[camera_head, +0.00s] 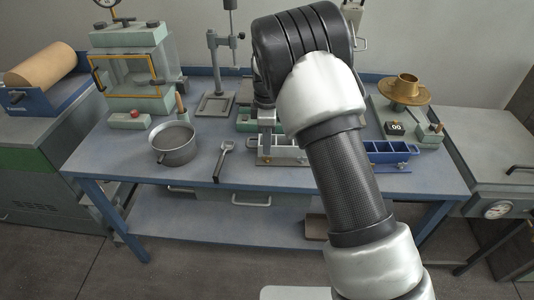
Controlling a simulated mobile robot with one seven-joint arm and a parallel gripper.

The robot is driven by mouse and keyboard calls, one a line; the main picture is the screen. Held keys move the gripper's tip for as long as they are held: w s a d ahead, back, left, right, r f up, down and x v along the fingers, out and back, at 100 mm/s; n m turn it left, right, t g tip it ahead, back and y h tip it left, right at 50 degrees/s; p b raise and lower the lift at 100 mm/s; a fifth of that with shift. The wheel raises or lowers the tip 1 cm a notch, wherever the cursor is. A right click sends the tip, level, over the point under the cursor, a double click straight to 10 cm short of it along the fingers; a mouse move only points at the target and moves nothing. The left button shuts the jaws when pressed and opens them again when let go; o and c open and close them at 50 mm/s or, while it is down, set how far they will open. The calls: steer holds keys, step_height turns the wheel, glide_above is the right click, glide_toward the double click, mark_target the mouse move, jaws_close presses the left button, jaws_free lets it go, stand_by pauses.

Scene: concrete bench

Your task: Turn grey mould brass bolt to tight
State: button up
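A grey mould (283,161) with open compartments stands near the front middle of the blue bench. My arm covers its right part. My gripper (265,150) points down at the mould's left part, and its fingertips look to be at or just above it. The brass bolt cannot be made out; it is too small or hidden by my gripper and arm. Whether the fingers are open or shut on anything is not clear from here.
A blue mould (390,149) stands right of my arm. A steel pot (175,145) and a wrench-like tool (223,160) lie to the left. A stand (215,80) rises behind. A brass dish (404,90) is at the back right.

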mark_target(267, 157)
steer(key=shift+f, duration=1.9)
jaws_close()
